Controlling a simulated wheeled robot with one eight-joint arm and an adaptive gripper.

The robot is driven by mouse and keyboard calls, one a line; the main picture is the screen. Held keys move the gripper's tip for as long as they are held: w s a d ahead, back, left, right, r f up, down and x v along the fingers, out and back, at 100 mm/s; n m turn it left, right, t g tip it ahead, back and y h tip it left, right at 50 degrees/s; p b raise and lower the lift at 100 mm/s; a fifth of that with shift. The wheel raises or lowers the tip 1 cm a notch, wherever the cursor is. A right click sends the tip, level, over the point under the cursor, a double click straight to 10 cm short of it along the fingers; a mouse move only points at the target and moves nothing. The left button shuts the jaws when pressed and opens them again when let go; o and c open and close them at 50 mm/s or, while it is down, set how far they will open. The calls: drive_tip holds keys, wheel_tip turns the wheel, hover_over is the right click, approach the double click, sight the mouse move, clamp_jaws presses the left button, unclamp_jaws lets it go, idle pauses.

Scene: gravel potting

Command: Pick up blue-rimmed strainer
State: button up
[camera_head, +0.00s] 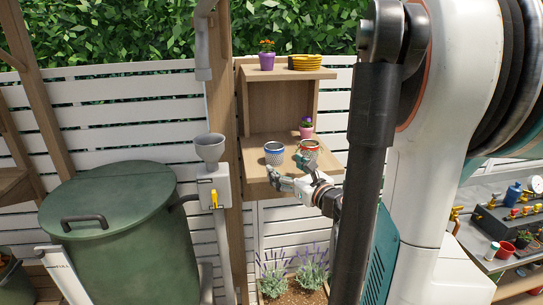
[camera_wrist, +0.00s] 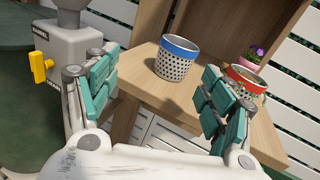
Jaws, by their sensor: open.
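The blue-rimmed strainer (camera_head: 274,153) stands upright on the wooden shelf, at its left part. In the wrist view the blue-rimmed strainer (camera_wrist: 177,58) is a white perforated cup with a blue band, near the shelf's front left edge. My gripper (camera_head: 284,176) is in front of the shelf. In the wrist view my gripper (camera_wrist: 158,90) is open and empty, its teal-padded fingers spread wide. The strainer shows between and beyond the fingertips, apart from both. A red-rimmed strainer (camera_head: 308,150) stands to its right; in the wrist view it (camera_wrist: 245,79) is partly behind the right finger.
Upright wooden boards back the shelf. A grey box with a yellow tap (camera_head: 214,190) and a funnel (camera_head: 209,147) is at the left, beside a green barrel (camera_head: 118,230).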

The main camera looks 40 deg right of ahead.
drive_tip(key=s+d+m, duration=0.1)
drive_tip(key=d, duration=0.1)
drive_tip(key=h, duration=0.1)
approach(270, 146)
drive_tip(key=shift+x, duration=3.8)
drive_tip(key=c, duration=1.2)
